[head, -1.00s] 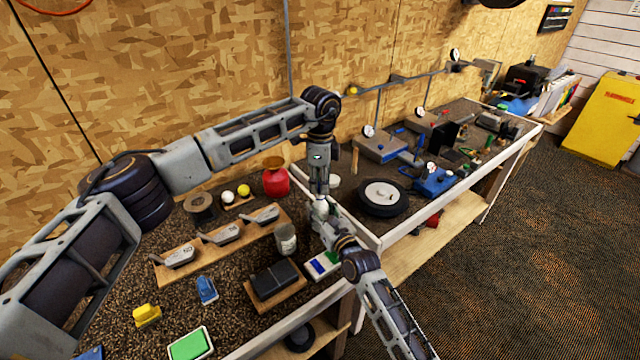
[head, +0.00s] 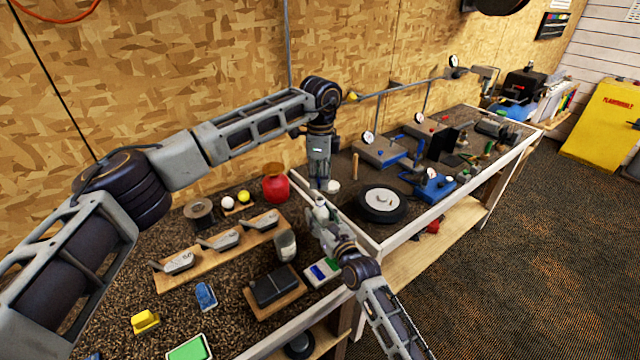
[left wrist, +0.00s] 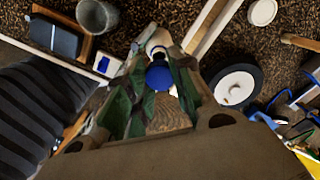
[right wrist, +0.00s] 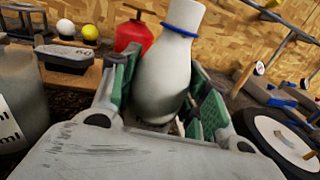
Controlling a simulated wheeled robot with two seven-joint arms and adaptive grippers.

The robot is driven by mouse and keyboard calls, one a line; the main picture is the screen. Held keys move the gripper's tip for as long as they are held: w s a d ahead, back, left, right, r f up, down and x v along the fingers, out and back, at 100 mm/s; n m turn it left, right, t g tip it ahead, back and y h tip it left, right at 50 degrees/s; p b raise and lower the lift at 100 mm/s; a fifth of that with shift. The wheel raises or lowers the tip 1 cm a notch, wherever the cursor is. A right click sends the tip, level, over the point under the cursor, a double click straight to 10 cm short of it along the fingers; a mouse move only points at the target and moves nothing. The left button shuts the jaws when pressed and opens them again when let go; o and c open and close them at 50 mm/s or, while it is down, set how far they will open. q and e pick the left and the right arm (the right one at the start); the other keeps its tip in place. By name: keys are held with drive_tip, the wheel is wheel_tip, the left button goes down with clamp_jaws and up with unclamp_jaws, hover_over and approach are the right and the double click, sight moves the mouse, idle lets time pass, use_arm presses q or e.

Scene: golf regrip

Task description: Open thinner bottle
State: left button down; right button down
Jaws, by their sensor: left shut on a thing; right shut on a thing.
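The thinner bottle (head: 320,204) is white. In the right wrist view the bottle (right wrist: 168,75) stands a little tilted, with a blue ring on its neck and a bare white top with no cap showing. My right gripper (head: 325,226) is shut around its body. My left gripper (head: 319,188) is just above the bottle, pointing down. In the left wrist view it is shut on a blue cap (left wrist: 158,76), with the white bottle (left wrist: 159,40) beyond it. The cap appears apart from the bottle. It is hidden in the head view.
A red container (head: 276,188), a grey can (head: 285,246) and a rack of club heads (head: 222,243) are on the bench to the left. A black-tyred wheel (head: 382,205) lies to the right. A dark block on a wooden base (head: 273,286) is in front.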

drive_tip(key=c, duration=0.7)
unclamp_jaws()
drive_tip(key=shift+s, duration=0.15)
drive_tip(key=shift+v, duration=5.9)
